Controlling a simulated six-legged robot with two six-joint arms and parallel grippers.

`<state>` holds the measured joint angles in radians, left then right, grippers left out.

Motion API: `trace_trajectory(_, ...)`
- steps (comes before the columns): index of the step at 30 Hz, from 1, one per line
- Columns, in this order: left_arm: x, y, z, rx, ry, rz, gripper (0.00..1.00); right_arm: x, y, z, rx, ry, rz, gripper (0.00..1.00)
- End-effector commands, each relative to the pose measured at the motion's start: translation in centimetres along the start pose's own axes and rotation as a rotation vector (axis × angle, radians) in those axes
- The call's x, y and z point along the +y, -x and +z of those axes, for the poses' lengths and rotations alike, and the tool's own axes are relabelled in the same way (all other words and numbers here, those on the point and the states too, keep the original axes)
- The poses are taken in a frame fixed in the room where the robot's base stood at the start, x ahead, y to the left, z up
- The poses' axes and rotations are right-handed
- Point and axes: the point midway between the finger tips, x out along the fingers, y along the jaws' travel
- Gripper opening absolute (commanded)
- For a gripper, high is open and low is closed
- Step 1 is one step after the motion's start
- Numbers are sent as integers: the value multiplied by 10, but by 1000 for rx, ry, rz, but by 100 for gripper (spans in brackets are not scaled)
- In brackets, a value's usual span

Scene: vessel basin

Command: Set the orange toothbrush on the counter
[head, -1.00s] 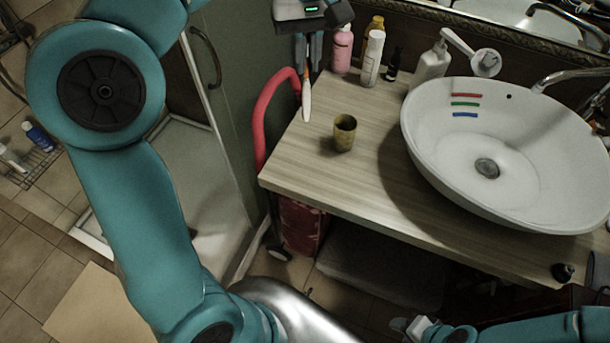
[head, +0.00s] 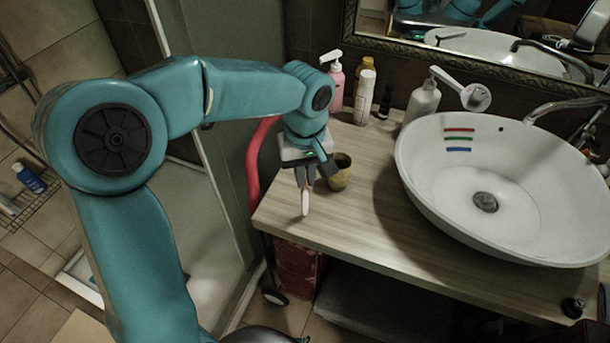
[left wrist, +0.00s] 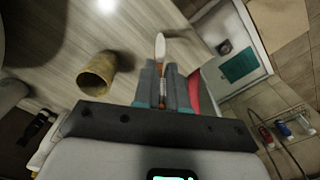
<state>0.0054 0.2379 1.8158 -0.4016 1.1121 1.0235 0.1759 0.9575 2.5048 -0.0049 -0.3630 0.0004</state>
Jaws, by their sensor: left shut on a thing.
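My left gripper (head: 304,178) is shut on the orange toothbrush (head: 305,203), which hangs with its pale end downward over the left front part of the wooden counter (head: 375,215). I cannot tell whether the tip touches the counter. A yellow-brown cup (head: 341,172) stands on the counter just right of the gripper; it also shows in the left wrist view (left wrist: 98,75). My right gripper is not in view.
A white basin (head: 430,190) with red, green and blue strips inside fills the counter's right. A pink bottle (head: 337,88), a white bottle (head: 364,98) and a soap dispenser (head: 421,104) stand at the back. A red rail (head: 252,165) curves beside the left edge. The counter's front middle is clear.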

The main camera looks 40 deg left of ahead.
Motion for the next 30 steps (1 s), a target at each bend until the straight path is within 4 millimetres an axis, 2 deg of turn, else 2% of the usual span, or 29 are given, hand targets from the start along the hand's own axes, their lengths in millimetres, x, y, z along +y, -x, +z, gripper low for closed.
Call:
trace_trajectory(3,0,-8,0,0,0,0,0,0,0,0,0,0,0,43)
trace_trajectory(14,0,-13,0,0,0,1,0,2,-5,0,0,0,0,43)
trace_trajectory(15,0,-11,0,0,0,1,24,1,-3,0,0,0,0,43)
trace_trajectory(16,0,-11,0,0,0,1,34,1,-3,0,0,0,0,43)
trace_trajectory(17,0,-11,0,0,0,1,37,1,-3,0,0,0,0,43)
trace_trajectory(25,0,-9,0,0,0,1,37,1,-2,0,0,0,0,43)
trace_trajectory(30,1,8,-1,3,1,4,37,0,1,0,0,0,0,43)
